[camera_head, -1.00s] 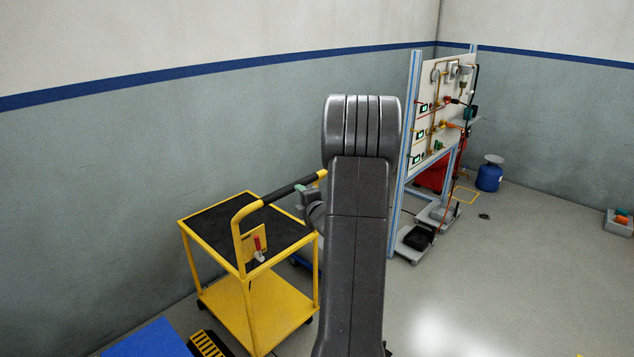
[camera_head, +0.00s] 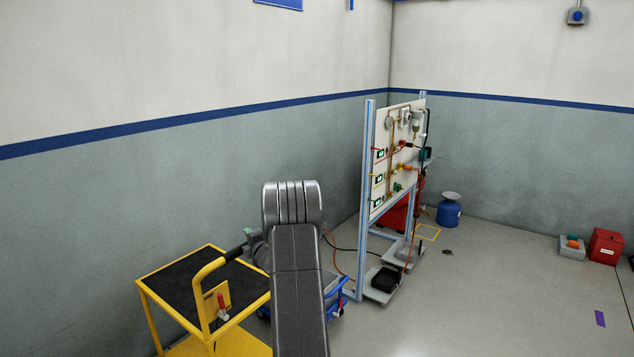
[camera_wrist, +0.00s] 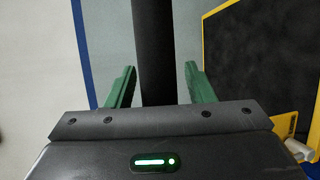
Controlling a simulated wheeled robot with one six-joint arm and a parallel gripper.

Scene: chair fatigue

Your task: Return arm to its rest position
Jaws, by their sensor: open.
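My arm (camera_head: 297,270) reaches forward in the head view, with its elbow raised and its far part folded down behind. My gripper (camera_wrist: 160,82) shows two green fingers, spread apart, in the wrist view. A black handle bar (camera_wrist: 155,40) runs between the fingers with gaps on both sides; I cannot tell how deep it sits. The bar belongs to the yellow cart (camera_head: 154,299), at the lower left of the head view, which has a black top. My arm hides part of the handle.
A test panel on a blue-grey frame (camera_head: 368,200) stands right of my arm. A blue cylinder (camera_head: 448,213), a red box (camera_head: 606,246) and a grey box (camera_head: 571,249) are on the floor further back.

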